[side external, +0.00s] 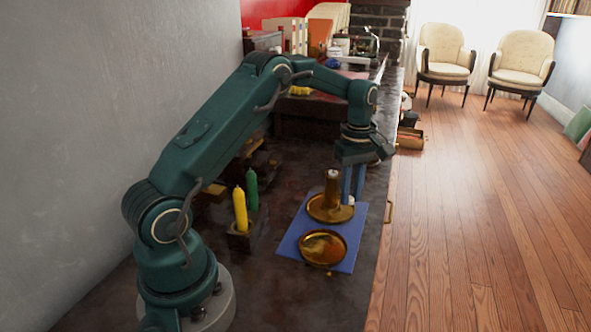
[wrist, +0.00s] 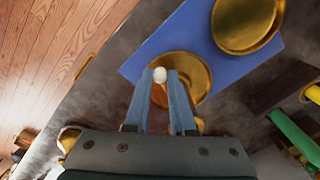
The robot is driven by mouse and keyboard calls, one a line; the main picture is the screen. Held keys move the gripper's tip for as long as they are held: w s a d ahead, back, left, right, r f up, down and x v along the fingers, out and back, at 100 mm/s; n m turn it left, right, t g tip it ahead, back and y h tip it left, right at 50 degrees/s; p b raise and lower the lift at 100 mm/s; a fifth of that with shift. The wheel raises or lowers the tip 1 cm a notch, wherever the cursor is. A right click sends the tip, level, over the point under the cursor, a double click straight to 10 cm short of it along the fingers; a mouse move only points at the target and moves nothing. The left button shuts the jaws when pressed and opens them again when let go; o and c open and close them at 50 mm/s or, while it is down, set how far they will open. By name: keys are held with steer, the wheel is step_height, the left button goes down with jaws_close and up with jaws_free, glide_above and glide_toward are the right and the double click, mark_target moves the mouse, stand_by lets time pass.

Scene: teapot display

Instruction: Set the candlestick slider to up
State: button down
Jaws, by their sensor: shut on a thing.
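The brass candlestick (side external: 332,188) stands upright on a blue mat (side external: 290,243), with a round dish base and a dark column with a pale top. Its base also shows in the wrist view (wrist: 196,72), partly behind my fingers. A small white knob (side external: 351,200), apparently the slider's, sits low at the candlestick's right side. In the wrist view the knob (wrist: 160,74) lies between my fingertips. My gripper (side external: 352,195) points down beside the column and is shut on this knob. The slider's track is hidden or too small to make out.
A round brass dish (side external: 323,247) lies on the mat in front of the candlestick. A yellow candle (side external: 240,210) and a green candle (side external: 252,188) stand upright to the left. The table's right edge is close to the mat, with wooden floor (side external: 470,210) beyond.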

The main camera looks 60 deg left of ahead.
mark_target(351, 197)
steer(key=shift+r, duration=1.95)
steer(key=c, duration=0.8)
jaws_free()
steer(key=shift+o, duration=0.2)
steer(key=shift+r, duration=2.55)
